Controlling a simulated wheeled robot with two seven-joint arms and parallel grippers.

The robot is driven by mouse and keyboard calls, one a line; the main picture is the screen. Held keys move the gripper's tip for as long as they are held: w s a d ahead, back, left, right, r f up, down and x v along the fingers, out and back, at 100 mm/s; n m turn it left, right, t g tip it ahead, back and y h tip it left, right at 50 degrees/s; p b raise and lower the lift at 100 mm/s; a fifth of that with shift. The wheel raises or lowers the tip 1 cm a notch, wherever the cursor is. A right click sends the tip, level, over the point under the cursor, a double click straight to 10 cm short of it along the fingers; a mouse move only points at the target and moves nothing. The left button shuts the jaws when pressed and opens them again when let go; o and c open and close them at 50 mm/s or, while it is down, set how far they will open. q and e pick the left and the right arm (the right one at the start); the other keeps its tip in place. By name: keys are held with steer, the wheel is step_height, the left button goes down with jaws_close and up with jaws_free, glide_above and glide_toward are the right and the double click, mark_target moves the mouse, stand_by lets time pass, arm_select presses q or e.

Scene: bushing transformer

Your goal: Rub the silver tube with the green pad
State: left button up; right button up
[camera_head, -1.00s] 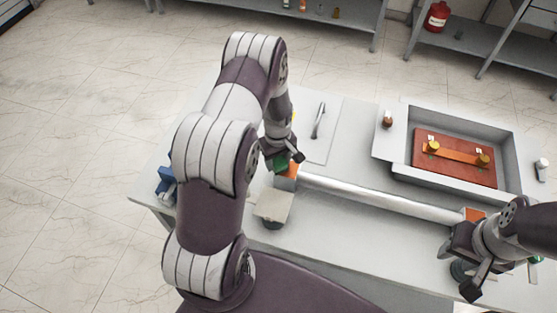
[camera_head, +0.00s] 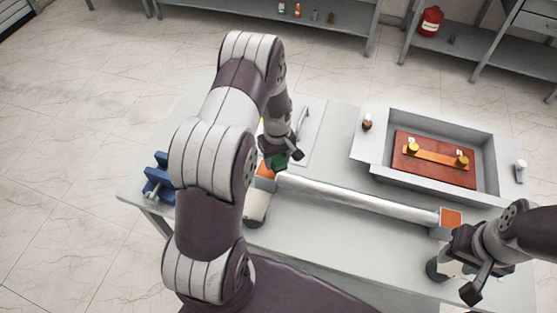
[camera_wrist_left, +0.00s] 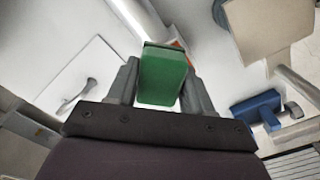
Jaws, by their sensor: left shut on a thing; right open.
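The silver tube (camera_head: 345,196) lies across the table, with orange-topped supports at its left end (camera_head: 265,170) and right end (camera_head: 451,218). My left gripper (camera_head: 283,160) is shut on the green pad (camera_head: 277,161) at the tube's left end. In the left wrist view the green pad (camera_wrist_left: 162,76) sits between the two fingers, in front of part of the tube (camera_wrist_left: 128,14). I cannot tell whether the pad touches the tube. My right gripper (camera_head: 466,268) is open near the front right of the table, by the tube's right support.
A grey tray (camera_head: 385,172) with a red-brown block (camera_head: 405,170) stands at the back right. A blue vise-like tool (camera_head: 158,178) is at the table's left edge. A white board with a handle (camera_head: 304,125) lies behind my left gripper. The table's front middle is clear.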

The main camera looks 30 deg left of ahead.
arm_select(q)
steer(key=shift+r, duration=0.65)
steer(key=shift+w+d+r+p, duration=0.1)
steer(key=shift+d+r+p, duration=0.05)
steer(key=shift+r+p, duration=0.5)
steer(key=shift+d+r+p, duration=0.1)
steer(key=shift+r+p, duration=0.4)
steer(key=shift+r, duration=0.15)
steer(key=shift+a, duration=0.1)
arm_select(e)
steer(key=r, duration=0.1)
steer(key=d+r, duration=0.1)
steer(key=shift+r, duration=0.35)
steer(key=shift+a, duration=0.1)
steer(key=shift+w, duration=0.1)
